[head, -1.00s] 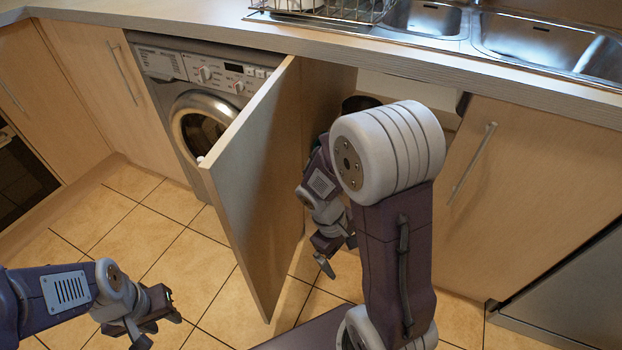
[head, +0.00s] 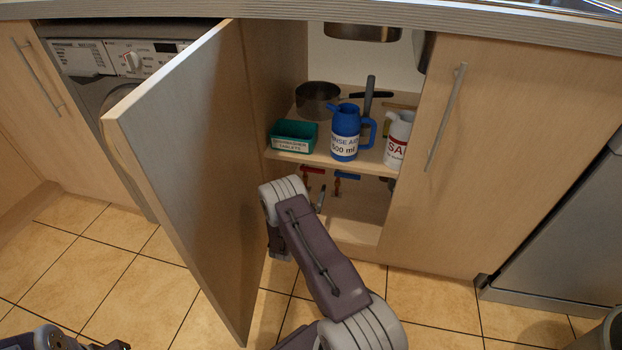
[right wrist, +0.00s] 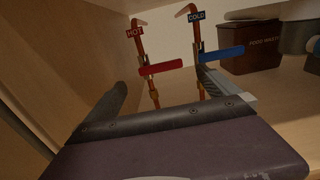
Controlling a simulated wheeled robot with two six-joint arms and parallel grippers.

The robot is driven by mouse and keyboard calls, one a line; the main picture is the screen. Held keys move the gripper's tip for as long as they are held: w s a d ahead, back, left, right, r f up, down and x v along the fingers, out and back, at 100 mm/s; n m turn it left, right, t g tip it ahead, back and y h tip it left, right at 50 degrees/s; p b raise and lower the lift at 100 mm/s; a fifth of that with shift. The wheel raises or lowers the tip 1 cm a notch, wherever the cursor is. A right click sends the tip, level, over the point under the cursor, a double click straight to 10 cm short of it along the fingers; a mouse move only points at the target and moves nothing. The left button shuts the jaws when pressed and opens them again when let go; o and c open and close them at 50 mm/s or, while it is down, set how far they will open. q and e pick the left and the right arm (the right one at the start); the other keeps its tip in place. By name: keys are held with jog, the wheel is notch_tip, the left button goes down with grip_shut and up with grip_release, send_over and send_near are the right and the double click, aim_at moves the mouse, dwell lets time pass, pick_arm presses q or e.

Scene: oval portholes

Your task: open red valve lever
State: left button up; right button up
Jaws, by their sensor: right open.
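The red valve lever (right wrist: 162,67) sits on a copper pipe with a red HOT tag (right wrist: 135,33). It points right, crosswise to the pipe. In the head view the red lever (head: 313,170) shows under the cabinet shelf. My right gripper (right wrist: 163,80) is open, with one finger left and one right of the lever in the wrist view; it appears short of the lever, not touching. In the head view my right gripper (head: 319,196) is mostly hidden behind its arm. My left gripper (head: 115,345) barely shows at the bottom edge; its jaws are unclear.
A blue lever (right wrist: 222,54) on the COLD pipe is close right of the red one. A FOOD WASTE bin (right wrist: 250,47) stands farther right. The open cabinet door (head: 190,150) is left of my arm. The shelf above holds a blue jug (head: 345,130), green box (head: 293,135) and pot.

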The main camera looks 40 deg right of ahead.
aim_at(312, 169)
jog(key=b+x, duration=0.6)
jog(key=x, duration=0.2)
jog(key=shift+w+d+f+b, duration=0.1)
jog(key=shift+w+f+b, duration=0.1)
jog(key=shift+b, duration=0.1)
jog(key=shift+w+d+r, duration=0.2)
jog(key=shift+d+r, duration=0.05)
jog(key=shift+d, duration=0.05)
jog(key=c, duration=1.9)
jog(key=shift+w+a+r+n+p, duration=0.1)
jog(key=shift+r+n+p, duration=0.2)
jog(key=shift+n+p, duration=0.45)
jog(key=shift+a+r+n+p, duration=0.1)
jog(key=shift+r+n+p, duration=0.2)
jog(key=shift+n+p, duration=0.45)
jog(key=shift+w+a+r+n+p, duration=0.1)
jog(key=shift+w+r+n+p, duration=0.1)
jog(key=shift+n+p, duration=0.65)
jog(key=shift+w+a+r+n+p, duration=0.1)
jog(key=shift+n+p, duration=0.1)
jog(key=shift+n, duration=0.4)
jog(key=shift+w+n+p, duration=0.1)
jog(key=shift+n+p, duration=0.05)
jog(key=shift+n, duration=0.4)
jog(key=o, duration=1.9)
